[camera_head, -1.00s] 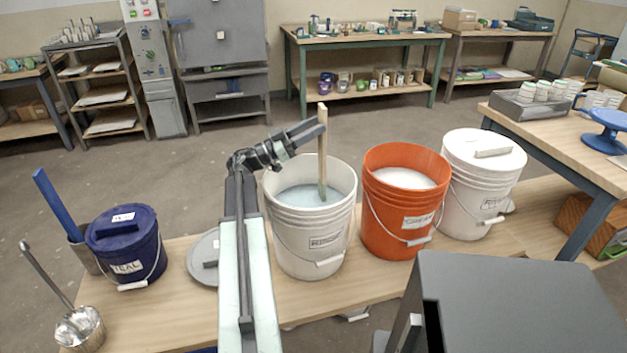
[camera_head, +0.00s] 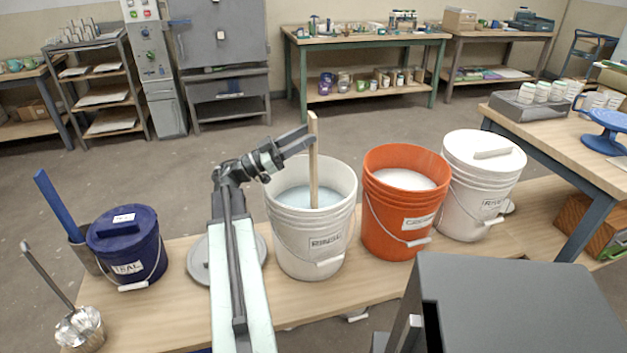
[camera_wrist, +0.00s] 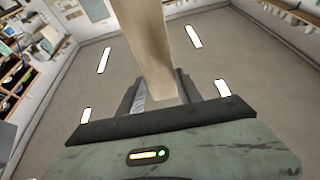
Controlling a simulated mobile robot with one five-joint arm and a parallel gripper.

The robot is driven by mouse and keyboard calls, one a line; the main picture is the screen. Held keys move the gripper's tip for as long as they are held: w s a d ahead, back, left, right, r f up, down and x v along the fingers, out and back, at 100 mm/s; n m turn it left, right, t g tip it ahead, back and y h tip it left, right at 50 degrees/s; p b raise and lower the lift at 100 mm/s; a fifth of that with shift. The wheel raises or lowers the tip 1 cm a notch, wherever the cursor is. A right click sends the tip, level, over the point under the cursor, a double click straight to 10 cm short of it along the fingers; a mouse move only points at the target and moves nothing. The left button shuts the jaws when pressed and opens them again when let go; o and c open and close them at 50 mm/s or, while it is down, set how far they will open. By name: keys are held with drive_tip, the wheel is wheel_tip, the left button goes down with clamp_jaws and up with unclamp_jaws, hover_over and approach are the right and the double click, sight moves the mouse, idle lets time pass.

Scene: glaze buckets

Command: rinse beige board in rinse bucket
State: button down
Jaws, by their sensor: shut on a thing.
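My gripper (camera_head: 307,139) is shut on the beige board (camera_head: 314,172) near its upper end, over the white rinse bucket (camera_head: 306,222). The board stands nearly upright, its lower end in the pale bluish liquid (camera_head: 296,197); how deep it reaches is hidden. In the wrist view the beige board (camera_wrist: 150,45) rises between the fingers of my gripper (camera_wrist: 165,95). The bucket has a label on its front, and its lid is off.
To the right stand an orange bucket (camera_head: 388,220) of whitish liquid and a lidded white bucket (camera_head: 464,205). All stand on a wooden bench (camera_head: 175,318).

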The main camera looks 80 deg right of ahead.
wheel_tip(320, 180, up, 23)
drive_tip(key=p, duration=2.2)
drive_tip(key=shift+w+a+f, duration=0.15)
drive_tip(key=shift+a, duration=0.1)
wheel_tip(320, 180, up, 5)
drive_tip(key=p, duration=0.5)
